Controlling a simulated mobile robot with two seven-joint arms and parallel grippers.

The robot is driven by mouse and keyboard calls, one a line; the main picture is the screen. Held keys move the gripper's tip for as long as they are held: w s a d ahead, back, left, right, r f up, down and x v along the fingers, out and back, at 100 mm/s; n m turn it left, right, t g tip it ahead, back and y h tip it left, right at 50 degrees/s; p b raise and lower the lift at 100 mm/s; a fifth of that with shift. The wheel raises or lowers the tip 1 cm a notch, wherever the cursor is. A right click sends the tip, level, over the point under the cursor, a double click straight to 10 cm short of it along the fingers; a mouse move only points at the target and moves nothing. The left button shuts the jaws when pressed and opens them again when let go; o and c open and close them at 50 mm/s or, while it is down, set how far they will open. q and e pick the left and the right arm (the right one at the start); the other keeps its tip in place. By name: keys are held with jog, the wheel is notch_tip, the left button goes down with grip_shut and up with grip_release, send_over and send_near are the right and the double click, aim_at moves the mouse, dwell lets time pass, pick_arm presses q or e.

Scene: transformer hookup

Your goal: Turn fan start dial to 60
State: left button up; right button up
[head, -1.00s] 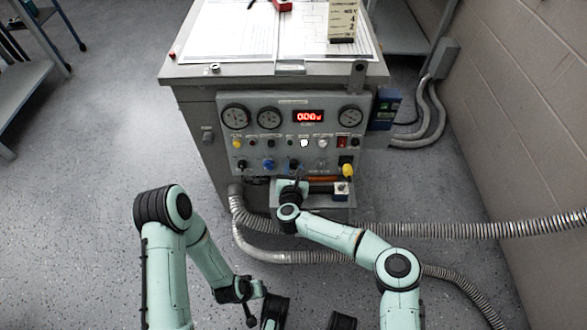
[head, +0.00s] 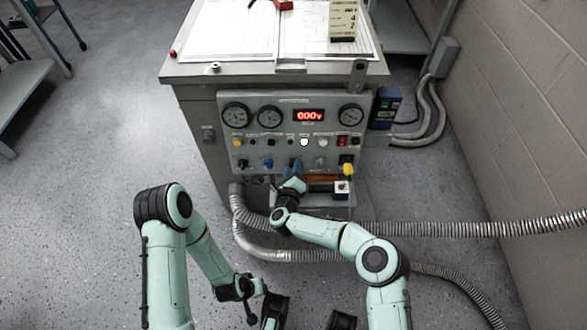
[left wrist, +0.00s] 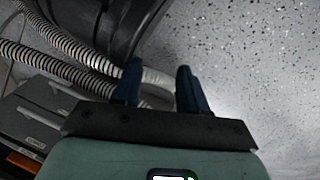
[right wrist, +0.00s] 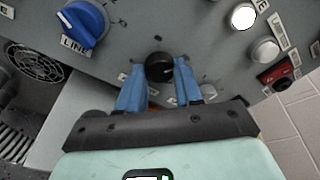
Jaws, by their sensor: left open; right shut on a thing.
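The control panel (head: 283,142) stands on the front of the grey cabinet. A black dial (right wrist: 159,67) with a pale pointer mark shows in the right wrist view, with tick marks around it. My right gripper (right wrist: 160,72) is shut on this dial, one blue finger on each side. In the head view my right gripper (head: 295,170) is at the panel's lower row and hides the dial. The dial's label is partly covered by the fingers and cannot be read. My left gripper (left wrist: 158,82) is open and empty over the floor.
A blue LINE knob (right wrist: 82,24) is left of the dial, and white buttons (right wrist: 243,16) are to the right. The red display (head: 309,115) reads 000V. Ridged conduits (head: 420,229) cross the floor by the cabinet. A drawer-like tray (head: 310,198) sits below the panel.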

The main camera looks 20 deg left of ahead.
pick_arm(q)
jog(key=shift+s+f, duration=0.4)
jog(key=shift+s, duration=0.05)
pick_arm(e)
jog(key=shift+w+d+n+y, duration=0.1)
jog(key=shift+n+y, duration=0.55)
jog(key=shift+n, duration=4.65)
jog(key=shift+s+d+n+y, duration=0.1)
jog(key=shift+n+y, duration=0.6)
jog(key=shift+n, duration=4.6)
jog(key=shift+w+d+n+y, duration=0.1)
jog(key=shift+n+y, duration=0.55)
jog(key=shift+n, duration=4.95)
jog(key=o, duration=1)
jog(key=shift+o, duration=0.2)
